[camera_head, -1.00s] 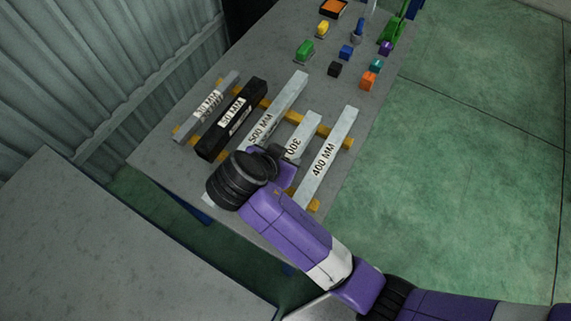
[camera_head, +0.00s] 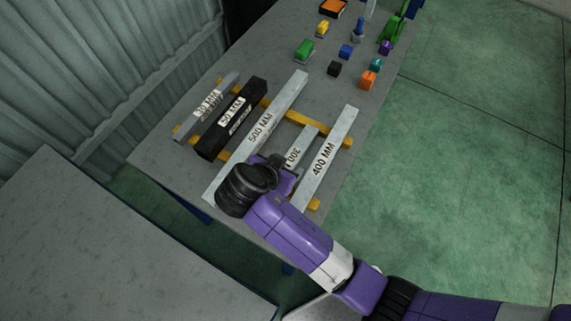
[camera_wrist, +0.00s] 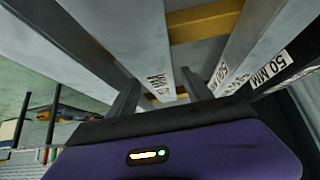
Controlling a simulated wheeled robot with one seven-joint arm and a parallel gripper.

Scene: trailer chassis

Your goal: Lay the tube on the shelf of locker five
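The short grey 300 tube (camera_head: 293,157) lies between the 500 MM tube (camera_head: 261,134) and the 400 MM tube (camera_head: 323,161) in the head view. My gripper (camera_head: 285,168) is over its near part, and my wrist hides its near end. In the wrist view my gripper's fingers (camera_wrist: 160,84) stand on either side of a grey tube (camera_wrist: 125,38) with an MM label. A narrow gap shows between the tube and the right finger, so the gripper looks open around it. No locker shelf can be made out.
Yellow bars (camera_head: 333,137) carry the tubes on a grey table (camera_head: 240,68). Small coloured blocks stand farther back. A second grey surface (camera_head: 110,250) is at lower left. Green floor (camera_head: 465,160) is clear at right.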

